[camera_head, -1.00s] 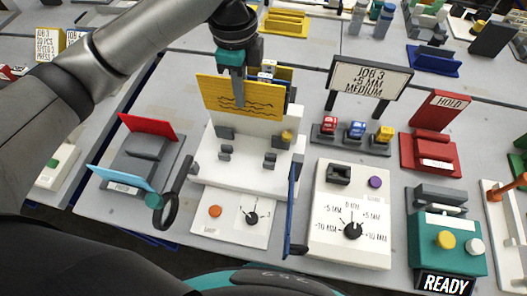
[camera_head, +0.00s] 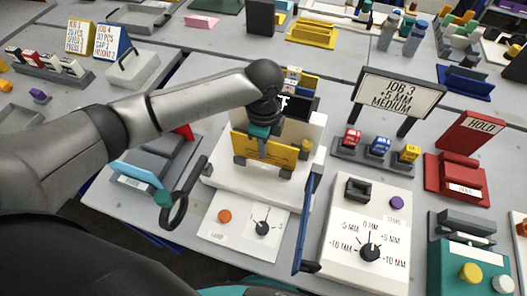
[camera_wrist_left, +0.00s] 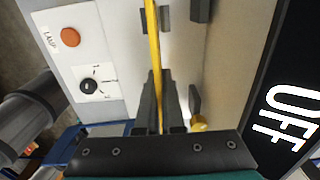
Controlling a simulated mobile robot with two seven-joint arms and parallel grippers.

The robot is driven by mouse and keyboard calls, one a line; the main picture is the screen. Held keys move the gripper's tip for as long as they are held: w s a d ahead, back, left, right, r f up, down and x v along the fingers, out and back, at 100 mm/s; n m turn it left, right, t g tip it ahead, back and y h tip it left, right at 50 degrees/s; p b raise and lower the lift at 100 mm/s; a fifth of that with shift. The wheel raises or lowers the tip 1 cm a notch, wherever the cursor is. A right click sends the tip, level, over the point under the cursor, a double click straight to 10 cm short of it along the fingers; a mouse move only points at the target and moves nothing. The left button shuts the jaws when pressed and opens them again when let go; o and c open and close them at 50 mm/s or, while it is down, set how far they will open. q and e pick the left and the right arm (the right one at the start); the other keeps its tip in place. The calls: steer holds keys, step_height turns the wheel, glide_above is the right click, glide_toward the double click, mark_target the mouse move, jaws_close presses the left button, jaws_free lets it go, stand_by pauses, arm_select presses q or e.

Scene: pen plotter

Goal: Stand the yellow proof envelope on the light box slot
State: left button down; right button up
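The yellow proof envelope (camera_head: 280,148) is upright in front of the white light box (camera_head: 312,125). My left gripper (camera_head: 263,150) is shut on its upper middle from above. In the left wrist view the envelope (camera_wrist_left: 153,35) shows edge-on between my fingers (camera_wrist_left: 158,105), with dark grey slot clips (camera_wrist_left: 167,18) on both sides of it. In the head view, the front clips (camera_head: 285,172) stand before its lower edge. I cannot tell whether its lower edge touches the base. My right gripper is not in view.
The light box has a black OFF display (camera_wrist_left: 285,115), a yellow knob (camera_head: 306,147) and a lamp panel with an orange button (camera_head: 224,216).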

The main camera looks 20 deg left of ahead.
arm_select(q)
steer(key=shift+f, duration=1)
steer(key=shift+f, duration=0.2)
steer(key=c, duration=1)
jaws_free()
steer(key=shift+c, duration=0.2)
steer(key=shift+r, duration=0.1)
step_height(320, 180, up, 12)
steer(key=shift+r+p, duration=0.15)
steer(key=shift+p, duration=1)
